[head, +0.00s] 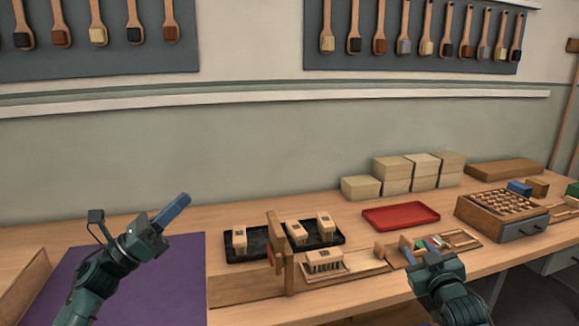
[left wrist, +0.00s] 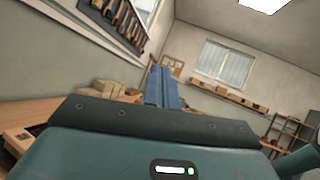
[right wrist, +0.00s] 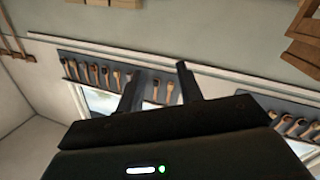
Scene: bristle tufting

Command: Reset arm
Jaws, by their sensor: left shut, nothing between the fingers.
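My left gripper (head: 182,200) is raised at the left, above the purple mat (head: 185,265), with its blue fingers together and empty. The closed fingers also show in the left wrist view (left wrist: 160,85). My right gripper (head: 425,243) is at the front right, over the area of small coloured pieces. In the right wrist view its two dark fingers (right wrist: 160,85) stand apart, with only the wall and hanging brushes seen between them.
A black tray (head: 262,252) holds several wooden brush blocks. A wooden upright (head: 287,262) stands before it, with another brush block (head: 324,261) beside it. A red tray (head: 400,215), stacked pale blocks (head: 361,188) and a wooden drawer box (head: 500,215) lie behind and right.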

